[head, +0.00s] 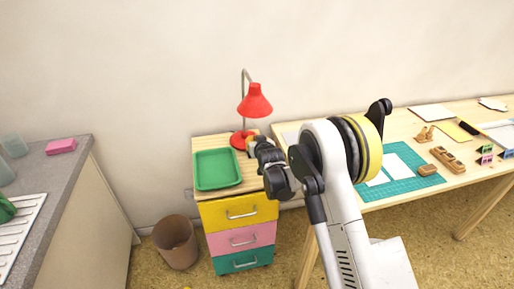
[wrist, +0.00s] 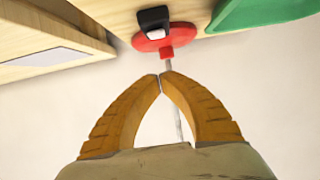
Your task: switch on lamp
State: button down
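A red desk lamp (head: 255,101) with a thin metal stem stands on top of a small drawer cabinet (head: 238,214). No glow shows under its shade. In the wrist view its round red base (wrist: 143,42) is at the top, with a black switch housing (wrist: 152,16) bearing a white part (wrist: 156,32). The stem rises from a red collar and passes behind my fingers. My gripper (wrist: 160,77) is shut and empty, its two orange fingertips together, just short of the collar and base in the picture.
A green tray (head: 217,184) lies on the cabinet beside the lamp. A wooden desk (head: 392,123) with a teal mat (head: 425,181) and several small items is to the right. A bin (head: 176,240) stands left of the cabinet; a grey counter (head: 62,175) is farther left.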

jog(key=f, duration=0.1)
jog(key=f+b, duration=0.1)
jog(key=shift+w+f, duration=0.2)
jog(key=shift+f, duration=0.2)
jog(key=shift+s+f+b, duration=0.15)
jog(key=shift+f+b, duration=0.3)
jog(key=shift+f, duration=0.25)
jog(key=shift+s+f, duration=0.25)
jog(key=shift+f, duration=0.4)
jog(key=shift+r, duration=0.2)
jog(key=shift+r+p, duration=0.3)
jog(key=shift+r, duration=0.4)
